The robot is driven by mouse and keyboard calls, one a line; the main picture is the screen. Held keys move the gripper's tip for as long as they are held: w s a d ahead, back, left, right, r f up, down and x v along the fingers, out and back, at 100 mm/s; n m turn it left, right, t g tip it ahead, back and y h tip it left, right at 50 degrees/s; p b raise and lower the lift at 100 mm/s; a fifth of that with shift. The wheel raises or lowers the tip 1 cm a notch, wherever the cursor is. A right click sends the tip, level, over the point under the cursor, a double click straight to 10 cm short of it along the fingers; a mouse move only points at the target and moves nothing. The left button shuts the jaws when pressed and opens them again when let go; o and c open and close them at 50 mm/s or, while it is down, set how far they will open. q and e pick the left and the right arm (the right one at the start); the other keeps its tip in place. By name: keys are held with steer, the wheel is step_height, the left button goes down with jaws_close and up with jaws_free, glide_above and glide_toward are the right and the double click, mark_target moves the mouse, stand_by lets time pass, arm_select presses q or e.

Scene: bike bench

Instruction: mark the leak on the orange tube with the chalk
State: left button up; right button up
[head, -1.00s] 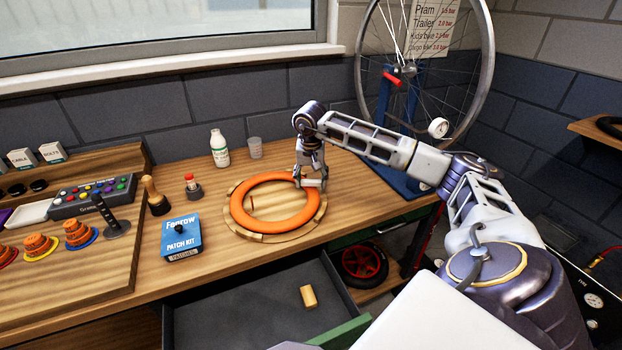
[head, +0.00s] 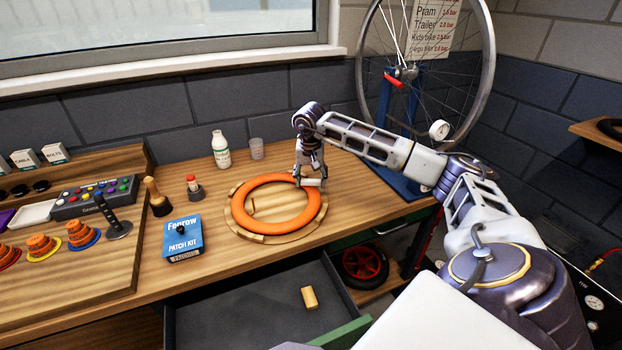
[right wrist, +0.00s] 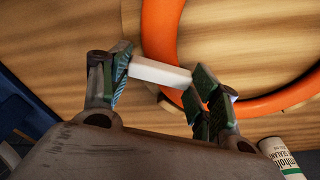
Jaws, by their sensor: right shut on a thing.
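The orange tube (head: 240,218) lies as a ring on a round wooden holder (head: 262,239) on the bench. My right gripper (head: 311,182) is at the tube's right far side. It is shut on a white stick of chalk (right wrist: 160,72), which spans between its fingers in the right wrist view. The chalk also shows small in the head view (head: 312,183). The chalk is close to the tube; I cannot tell whether it touches. No leak can be made out on the tube. My left gripper is not in view.
A blue patch kit box (head: 182,238), a small red-capped pot (head: 193,187), a white bottle (head: 220,150) and a clear cup (head: 257,149) stand around the tube. An open drawer (head: 240,300) below the bench holds a tan block (head: 309,297).

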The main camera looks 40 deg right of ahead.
steer(key=shift+s+a+f, duration=0.1)
steer(key=shift+s+a, duration=0.15)
steer(key=shift+s, duration=0.35)
steer(key=shift+s+a+f, duration=0.1)
steer(key=shift+s+a, duration=0.1)
steer(key=shift+s, duration=0.4)
stand_by(0.5)
steer(key=shift+w+d+r, duration=0.1)
steer(key=shift+w, duration=0.1)
steer(key=shift+w+d, duration=0.15)
steer(key=shift+w, duration=0.35)
steer(key=shift+w+d+r+p, duration=0.1)
steer(key=shift+w+d+p, duration=0.15)
steer(key=shift+w, duration=0.2)
stand_by(0.3)
steer(key=shift+r+p, duration=2.65)
steer(key=shift+r, duration=0.9)
